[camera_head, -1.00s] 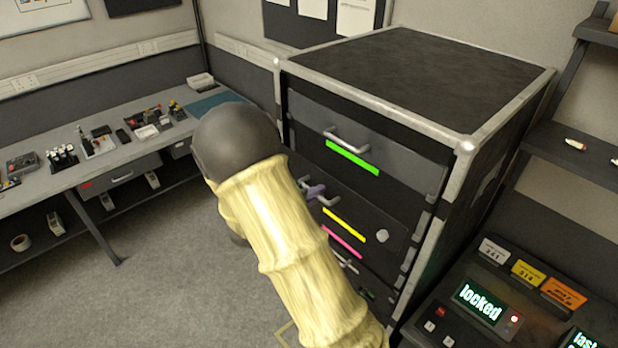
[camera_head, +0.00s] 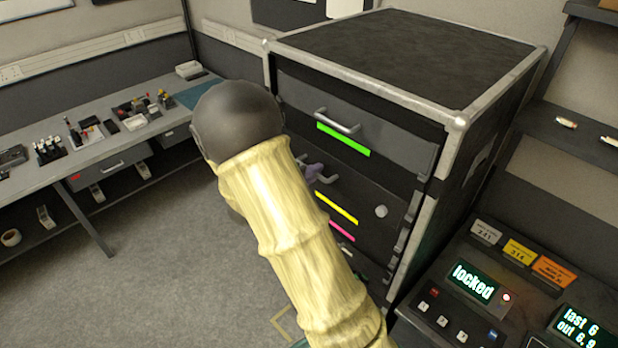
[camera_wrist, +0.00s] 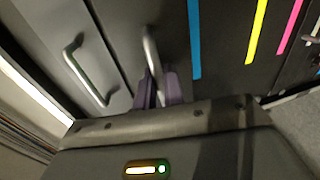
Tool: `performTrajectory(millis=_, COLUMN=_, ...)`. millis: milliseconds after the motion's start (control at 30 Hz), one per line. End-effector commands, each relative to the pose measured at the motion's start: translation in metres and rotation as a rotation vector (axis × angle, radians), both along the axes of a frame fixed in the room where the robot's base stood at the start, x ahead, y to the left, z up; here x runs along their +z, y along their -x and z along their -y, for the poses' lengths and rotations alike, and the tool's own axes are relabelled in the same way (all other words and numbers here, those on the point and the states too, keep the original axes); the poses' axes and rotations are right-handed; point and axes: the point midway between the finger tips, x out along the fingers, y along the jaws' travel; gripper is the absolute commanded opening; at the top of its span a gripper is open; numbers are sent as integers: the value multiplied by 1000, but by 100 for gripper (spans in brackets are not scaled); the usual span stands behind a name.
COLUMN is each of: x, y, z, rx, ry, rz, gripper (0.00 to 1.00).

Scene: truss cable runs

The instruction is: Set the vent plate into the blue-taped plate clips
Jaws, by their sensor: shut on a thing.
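My gripper's purple fingers (camera_head: 313,171) are at the bar handle (camera_head: 326,179) of the drawer below the top one in the black case. In the wrist view the fingers (camera_wrist: 159,88) are shut on that handle (camera_wrist: 151,50). A blue tape strip (camera_wrist: 195,40) runs on the dark front beside the handle; in the head view I cannot see it, and my arm covers part of that front. The drawer looks closed. I see no vent plate and no plate clips in any view.
The top drawer has a green strip (camera_head: 343,139) and its own handle (camera_head: 337,121). Yellow (camera_head: 337,207) and pink (camera_head: 342,231) strips sit lower. A console with a "locked" screen (camera_head: 474,282) stands at right. A cluttered bench (camera_head: 80,160) is at left; open floor lies between.

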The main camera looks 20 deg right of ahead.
Motion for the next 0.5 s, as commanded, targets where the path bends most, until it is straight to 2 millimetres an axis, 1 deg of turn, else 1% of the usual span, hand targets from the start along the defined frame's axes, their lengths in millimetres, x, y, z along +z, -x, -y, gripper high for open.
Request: performTrajectory(millis=500, x=-1, y=-9, z=23, rx=0, ry=1, rz=3, gripper=0)
